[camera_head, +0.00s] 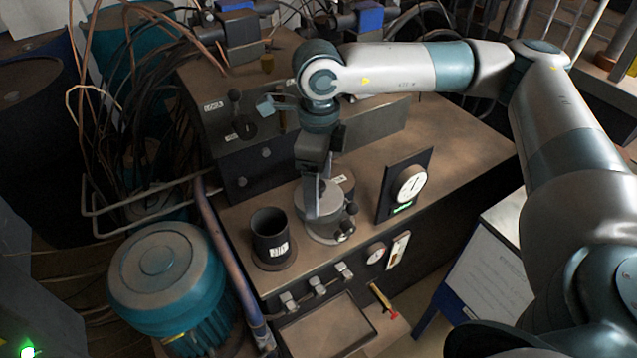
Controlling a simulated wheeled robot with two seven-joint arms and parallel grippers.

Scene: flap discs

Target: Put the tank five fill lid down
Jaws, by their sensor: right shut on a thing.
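My right gripper (313,195) points down from above at the middle of the dark tank top and is shut on the fill lid. The lid (300,207) looks like a round grey metal disc, partly hidden behind the fingers. It is at or just above a round metal fill neck (325,238) with small dark knobs at its right side. I cannot tell whether the lid touches the neck. My left gripper is not in view.
A black cup-shaped cylinder (269,233) with a white label stands left of the neck. A panel with a round gauge (411,184) stands to the right. A blue motor (167,277) is at lower left. A raised dark box (232,150) with levers stands behind.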

